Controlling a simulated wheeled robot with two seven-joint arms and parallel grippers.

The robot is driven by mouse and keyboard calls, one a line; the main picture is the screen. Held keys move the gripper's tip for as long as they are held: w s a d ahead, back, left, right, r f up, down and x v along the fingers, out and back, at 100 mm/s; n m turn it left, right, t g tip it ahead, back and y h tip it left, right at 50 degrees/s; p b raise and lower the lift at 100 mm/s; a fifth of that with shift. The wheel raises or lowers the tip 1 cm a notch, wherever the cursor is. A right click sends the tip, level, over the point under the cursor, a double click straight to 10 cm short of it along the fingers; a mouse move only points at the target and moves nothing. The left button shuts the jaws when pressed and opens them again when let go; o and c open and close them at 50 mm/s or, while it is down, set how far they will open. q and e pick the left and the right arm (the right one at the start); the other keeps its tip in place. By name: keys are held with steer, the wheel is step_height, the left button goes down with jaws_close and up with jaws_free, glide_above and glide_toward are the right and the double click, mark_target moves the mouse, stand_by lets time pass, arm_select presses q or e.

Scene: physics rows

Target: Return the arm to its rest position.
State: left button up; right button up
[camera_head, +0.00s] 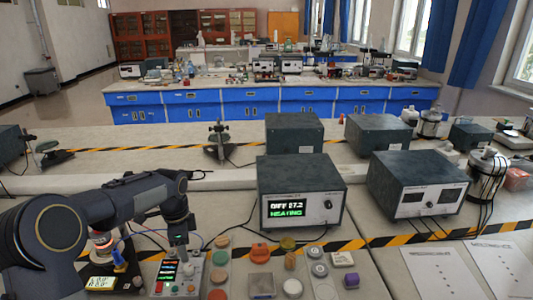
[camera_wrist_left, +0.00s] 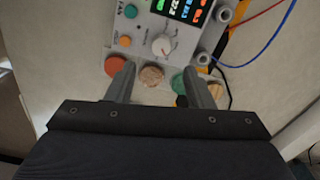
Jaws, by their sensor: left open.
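My left arm comes in from the left in the head view and bends down over the near bench. Its gripper (camera_head: 179,243) hangs above a small control panel (camera_head: 188,274) with a lit screen. In the left wrist view the two grey fingers (camera_wrist_left: 160,78) are apart, with nothing held between them. Beyond them show the panel (camera_wrist_left: 160,30) with its knob, an orange-red disc (camera_wrist_left: 115,65), a cork-coloured disc (camera_wrist_left: 152,76) and a partly hidden green disc. My right gripper is in neither view.
A grey box (camera_head: 300,192) reading "HEATING" stands right of my arm. A two-dial meter box (camera_head: 418,184) is farther right. Several small discs and caps lie right of the panel, including an orange one (camera_head: 260,252). Wires and striped tape cross the bench.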

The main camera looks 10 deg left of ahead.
arm_select(q)
steer(key=s+d+r+n+t, duration=0.1)
steer(key=s+d+r+n, duration=0.15)
steer(key=s+r, duration=0.45)
steer(key=s+d+n+t+h, duration=0.2)
steer(key=s+d+n, duration=0.2)
steer(key=s, duration=0.7)
steer(key=s+d+n+t+h, duration=0.1)
steer(key=s+d+n+t, duration=0.1)
steer(key=s+d+n, duration=0.3)
steer(key=s+n, duration=0.3)
steer(key=s, duration=0.3)
steer(key=shift+t+h, duration=0.3)
steer(key=shift+h, duration=0.1)
